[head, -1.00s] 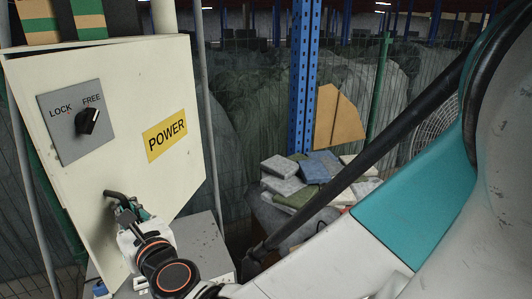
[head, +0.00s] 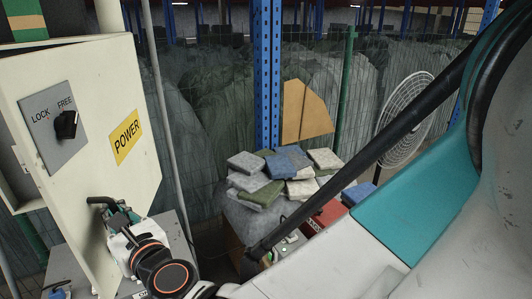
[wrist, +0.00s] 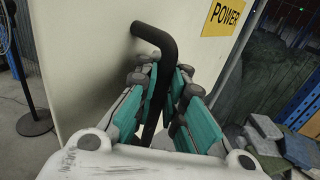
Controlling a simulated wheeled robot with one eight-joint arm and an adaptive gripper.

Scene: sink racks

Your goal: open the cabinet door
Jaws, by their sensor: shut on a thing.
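The cream cabinet door (head: 95,165) stands at the left in the head view, swung partly open, with part of the cabinet body showing behind its left edge. It carries a yellow POWER label (head: 126,137) and a grey LOCK/FREE plate with a black knob (head: 66,124), which points near FREE. The black bent handle (wrist: 152,45) juts from the door; its top also shows in the head view (head: 101,200). My gripper (wrist: 163,95) is shut on the handle, with a teal finger on each side of it.
A pile of folded cloths (head: 275,178) lies right of the door, near a blue post (head: 267,75). A fan (head: 407,115) stands farther right. A grey box (head: 172,235) stands below the door. A thin grey pole (head: 165,110) rises beside the door.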

